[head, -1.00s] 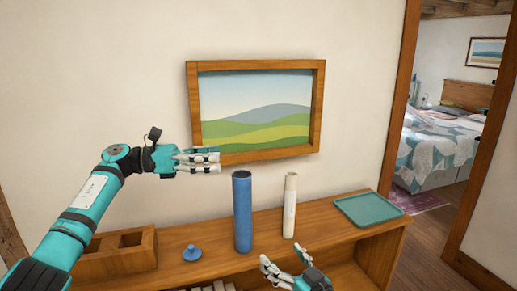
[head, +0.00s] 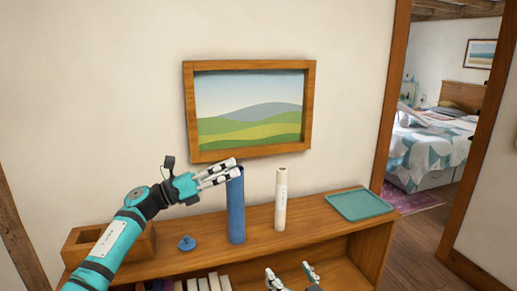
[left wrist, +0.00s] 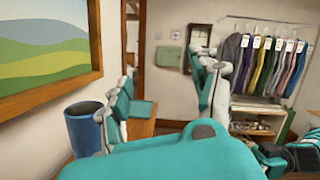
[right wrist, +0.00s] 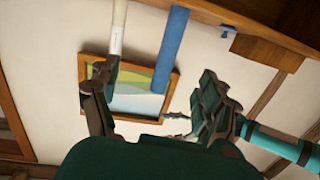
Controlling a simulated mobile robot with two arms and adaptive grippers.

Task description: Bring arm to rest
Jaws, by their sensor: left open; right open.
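My left gripper (head: 218,172) is open and empty, in front of the wall below the framed landscape picture (head: 250,109). In the head view its fingertips overlap the top of the blue cylinder (head: 236,208); I cannot tell if they touch. In the left wrist view the fingers are spread and the blue cylinder (left wrist: 84,130) stands beside them with an open top. My right gripper (head: 291,276) is open and empty, low in front of the shelf unit (head: 310,219). In the right wrist view its fingers are spread with nothing between them.
A cream cylinder (head: 281,200) stands right of the blue one. A blue knobbed lid (head: 186,243) and a wooden compartment box (head: 84,240) are to the left, a teal tray (head: 360,204) to the right. Books (head: 203,284) stand below. A doorway opens at the right.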

